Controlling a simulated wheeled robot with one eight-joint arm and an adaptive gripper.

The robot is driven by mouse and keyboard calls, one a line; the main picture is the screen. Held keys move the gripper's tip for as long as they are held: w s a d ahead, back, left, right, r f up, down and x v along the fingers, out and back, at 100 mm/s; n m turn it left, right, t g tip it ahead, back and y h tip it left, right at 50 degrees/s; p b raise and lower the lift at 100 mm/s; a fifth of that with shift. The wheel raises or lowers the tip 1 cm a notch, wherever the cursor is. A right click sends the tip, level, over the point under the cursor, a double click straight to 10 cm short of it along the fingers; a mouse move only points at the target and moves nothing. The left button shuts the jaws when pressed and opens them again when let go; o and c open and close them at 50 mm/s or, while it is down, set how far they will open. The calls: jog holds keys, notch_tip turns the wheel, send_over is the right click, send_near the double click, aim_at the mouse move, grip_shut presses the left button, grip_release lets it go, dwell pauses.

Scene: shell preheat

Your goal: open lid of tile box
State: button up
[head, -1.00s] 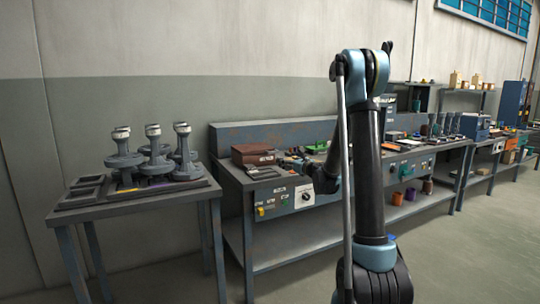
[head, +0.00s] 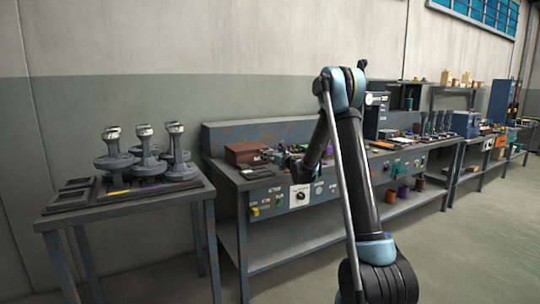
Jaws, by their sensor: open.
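A reddish-brown box (head: 243,153) with a closed lid stands at the left end of the long workbench in the head view; it looks like the tile box. A pale label shows at its front right. The exact gap between the fingers and the box cannot be told.
The long workbench (head: 225,171) has a front panel with a dial (head: 300,196) below the box. A side table (head: 60,223) at the left holds several grey stands (head: 145,160). More tools and a dark blue cabinet (head: 376,115) are farther right. The floor in front is clear.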

aim_at(268, 151)
jog(key=shift+x, duration=2.5)
jog(key=shift+c, duration=0.3)
